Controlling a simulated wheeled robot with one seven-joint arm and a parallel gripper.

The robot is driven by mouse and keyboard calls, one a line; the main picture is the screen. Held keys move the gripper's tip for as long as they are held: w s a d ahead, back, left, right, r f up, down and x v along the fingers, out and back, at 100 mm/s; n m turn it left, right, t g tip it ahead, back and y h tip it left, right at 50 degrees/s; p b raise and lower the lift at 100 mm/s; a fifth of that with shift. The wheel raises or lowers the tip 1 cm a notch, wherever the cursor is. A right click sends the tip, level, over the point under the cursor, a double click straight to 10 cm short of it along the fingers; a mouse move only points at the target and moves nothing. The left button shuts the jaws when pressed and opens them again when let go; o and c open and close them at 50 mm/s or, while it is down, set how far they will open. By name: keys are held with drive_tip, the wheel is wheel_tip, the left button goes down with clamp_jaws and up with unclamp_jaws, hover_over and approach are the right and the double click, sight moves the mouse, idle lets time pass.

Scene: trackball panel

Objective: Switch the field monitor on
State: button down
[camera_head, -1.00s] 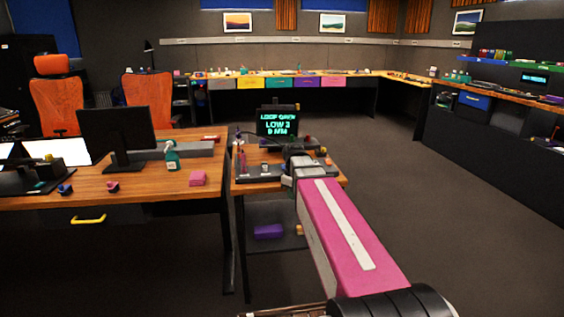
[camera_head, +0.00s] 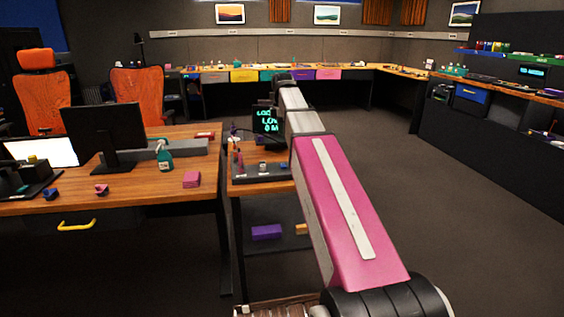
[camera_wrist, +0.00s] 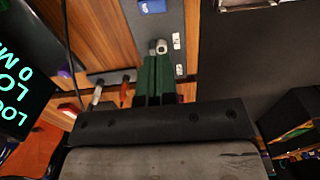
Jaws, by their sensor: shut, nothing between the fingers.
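A dark screen (camera_head: 264,121) with lit cyan text stands on a small wooden table; my arm covers its right part. It also shows tilted at the left of the wrist view (camera_wrist: 20,85). I cannot tell whether this is the field monitor. A grey panel (camera_head: 250,175) lies on the table in front of the screen. In the wrist view the panel (camera_wrist: 178,18) carries a pale round knob or switch (camera_wrist: 158,46), a blue part (camera_wrist: 152,6) and small white labels. My gripper (camera_wrist: 155,60) has dark green fingers, shut and empty, with their tips by the pale part; contact is unclear.
A desk at the left holds a black monitor (camera_head: 103,133), a green spray bottle (camera_head: 164,155) and a pink block (camera_head: 191,179). A purple box (camera_head: 266,232) sits on the small table's lower shelf. Open floor (camera_head: 400,190) lies to the right.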

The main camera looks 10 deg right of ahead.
drive_tip(key=shift+w, duration=0.1)
idle(0.3)
drive_tip(key=shift+w+r, duration=0.25)
drive_tip(key=shift+w, duration=0.4)
drive_tip(key=shift+r, duration=0.1)
wheel_tip(320, 180, up, 14)
drive_tip(key=w, duration=0.2)
idle(0.5)
